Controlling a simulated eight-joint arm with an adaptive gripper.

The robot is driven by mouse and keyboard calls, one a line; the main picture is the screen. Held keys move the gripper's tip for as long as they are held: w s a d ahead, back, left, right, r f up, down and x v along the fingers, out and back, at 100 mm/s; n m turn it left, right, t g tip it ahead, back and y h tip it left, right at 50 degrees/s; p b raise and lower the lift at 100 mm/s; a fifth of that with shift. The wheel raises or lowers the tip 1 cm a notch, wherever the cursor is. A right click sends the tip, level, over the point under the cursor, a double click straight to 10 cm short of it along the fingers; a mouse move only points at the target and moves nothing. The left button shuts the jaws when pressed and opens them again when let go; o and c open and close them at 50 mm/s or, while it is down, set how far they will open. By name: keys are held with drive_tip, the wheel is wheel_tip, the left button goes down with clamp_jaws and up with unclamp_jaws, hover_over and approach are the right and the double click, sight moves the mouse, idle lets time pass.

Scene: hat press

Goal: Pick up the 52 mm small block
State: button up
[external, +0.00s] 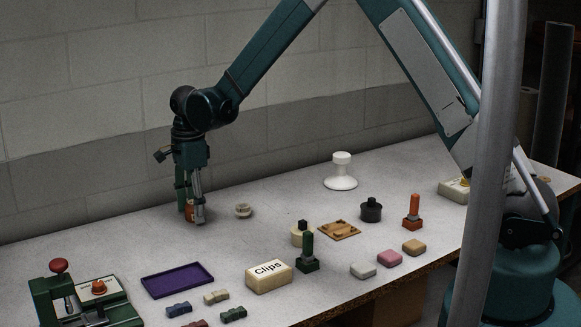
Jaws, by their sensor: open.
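My gripper (191,216) points straight down, low over the left back of the table, with its fingers apart. A small orange-red block (190,211) shows between the fingers, close to the table top. The fingers hide part of it, and I cannot tell whether they touch it. Other small blocks lie at the front right: a grey one (362,271), a pink one (389,259) and a tan one (414,247). No size marking is readable on any block.
A small pale round piece (243,211) lies just right of my gripper. A purple tray (178,280), a green press (83,301), a Clips box (269,276) and several bow-shaped pieces stand in front. A white pedestal (341,172) stands at the back.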

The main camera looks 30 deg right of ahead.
drive_tip(key=c, duration=1)
drive_tip(key=shift+r+p, duration=0.3)
drive_tip(key=shift+r, duration=4.7)
